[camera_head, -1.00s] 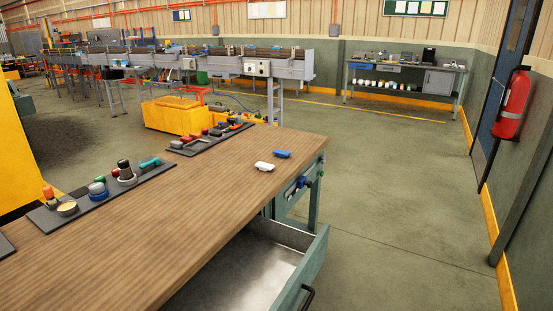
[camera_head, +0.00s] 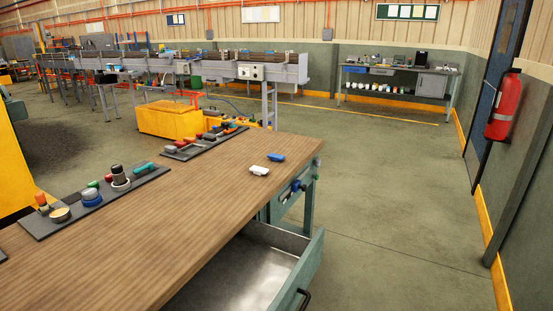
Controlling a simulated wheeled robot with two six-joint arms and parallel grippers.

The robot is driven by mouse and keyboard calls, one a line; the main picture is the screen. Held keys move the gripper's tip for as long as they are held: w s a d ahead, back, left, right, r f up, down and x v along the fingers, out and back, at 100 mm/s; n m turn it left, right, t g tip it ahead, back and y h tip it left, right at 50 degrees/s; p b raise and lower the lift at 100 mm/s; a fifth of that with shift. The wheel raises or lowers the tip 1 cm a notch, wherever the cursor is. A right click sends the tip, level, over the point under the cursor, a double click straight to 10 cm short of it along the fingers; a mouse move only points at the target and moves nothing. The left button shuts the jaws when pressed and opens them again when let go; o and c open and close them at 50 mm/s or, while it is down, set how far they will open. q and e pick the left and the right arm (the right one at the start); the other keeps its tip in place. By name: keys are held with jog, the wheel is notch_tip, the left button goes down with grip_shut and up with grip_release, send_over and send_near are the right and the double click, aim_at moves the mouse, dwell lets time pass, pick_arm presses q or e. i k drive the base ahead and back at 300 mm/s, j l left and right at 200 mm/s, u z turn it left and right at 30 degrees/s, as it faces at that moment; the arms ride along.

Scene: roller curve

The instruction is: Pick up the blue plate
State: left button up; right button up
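No blue plate can be made out for certain. A small flat blue piece (camera_head: 276,157) lies near the far right corner of the wooden workbench (camera_head: 190,210); I cannot tell whether it is the plate. A similar white piece (camera_head: 259,170) lies just in front of it. Small blue items also show on the roller conveyor (camera_head: 200,68) in the back, too small to identify. Neither of my grippers is in view.
Dark trays (camera_head: 205,143) with small parts line the workbench's left edge. An open drawer (camera_head: 262,262) juts out from its right side. A yellow bin (camera_head: 168,118) stands behind. Another bench (camera_head: 398,70) is by the far wall. The floor on the right is clear, beside a fire extinguisher (camera_head: 503,105).

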aim_at(275, 157)
jog(key=i+l+z, duration=0.3)
jog(key=l, duration=0.25)
jog(key=i+l+z, duration=0.25)
jog(key=i+l, duration=0.2)
jog(key=i, duration=0.15)
jog(key=i+l+z, duration=0.1)
jog(key=i, duration=0.5)
jog(key=i+l+z, duration=0.1)
jog(key=i+l, duration=0.15)
jog(key=i, duration=0.4)
jog(key=i+l, duration=0.15)
jog(key=i, duration=0.45)
jog(key=i+l+u, duration=0.1)
jog(key=i+u, duration=0.25)
jog(key=u, duration=0.15)
jog(key=i+l+u, duration=0.3)
jog(key=u, duration=0.15)
jog(key=i+l+u, duration=0.35)
jog(key=u, duration=0.15)
jog(key=i+l+u, duration=0.2)
jog(key=l+u, duration=0.25)
